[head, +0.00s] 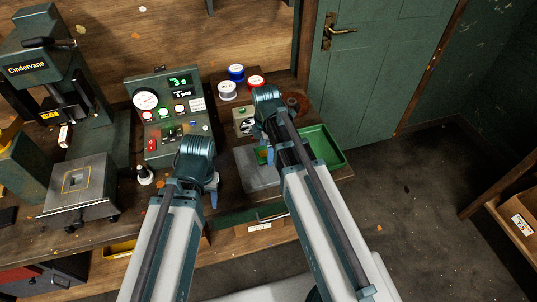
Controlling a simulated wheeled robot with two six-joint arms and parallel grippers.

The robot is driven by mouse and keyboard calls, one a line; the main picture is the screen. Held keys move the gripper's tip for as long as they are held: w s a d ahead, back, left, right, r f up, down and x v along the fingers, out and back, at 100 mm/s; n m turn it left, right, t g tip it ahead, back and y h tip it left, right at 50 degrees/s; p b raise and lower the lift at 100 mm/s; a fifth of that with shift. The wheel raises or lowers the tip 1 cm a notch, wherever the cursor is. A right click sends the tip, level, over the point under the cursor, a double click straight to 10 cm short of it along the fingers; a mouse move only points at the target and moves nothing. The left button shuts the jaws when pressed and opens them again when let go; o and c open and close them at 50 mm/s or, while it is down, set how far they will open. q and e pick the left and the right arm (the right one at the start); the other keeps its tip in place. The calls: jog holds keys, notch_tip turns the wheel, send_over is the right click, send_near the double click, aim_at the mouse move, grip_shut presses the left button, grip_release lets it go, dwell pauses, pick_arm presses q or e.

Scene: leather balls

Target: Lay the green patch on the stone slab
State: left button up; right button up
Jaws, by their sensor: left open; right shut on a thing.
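The stone slab (258,176) is a grey block on the bench, partly hidden behind my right arm. My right gripper (267,148) is over the slab's far part, shut on a small green piece, the green patch (262,157), which shows only in part beside the fingers. I cannot tell whether the patch touches the slab. My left gripper (212,190) is open and empty, left of the slab near the bench front, its fingers mostly hidden by its own wrist.
A green tray (335,158) lies right of the slab. Behind are blue, white and red-topped spools (237,72) and a small box (243,122). A control panel with a gauge (146,100) and a press (50,70) stand left. A small bottle (145,175) stands before the panel.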

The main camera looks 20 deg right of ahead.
jog(key=shift+w, duration=0.1)
jog(key=shift+w+d, duration=0.25)
jog(key=shift+d, duration=0.05)
jog(key=f+b, duration=0.1)
jog(key=f, duration=0.1)
jog(key=f+b, duration=0.1)
jog(key=b, duration=0.1)
jog(key=shift+d+f+b, duration=0.2)
jog(key=shift+f+b, duration=0.1)
jog(key=shift+f, duration=0.05)
jog(key=shift+f, duration=0.2)
jog(key=o, duration=1.1)
jog(key=shift+r, duration=0.1)
jog(key=shift+r, duration=0.1)
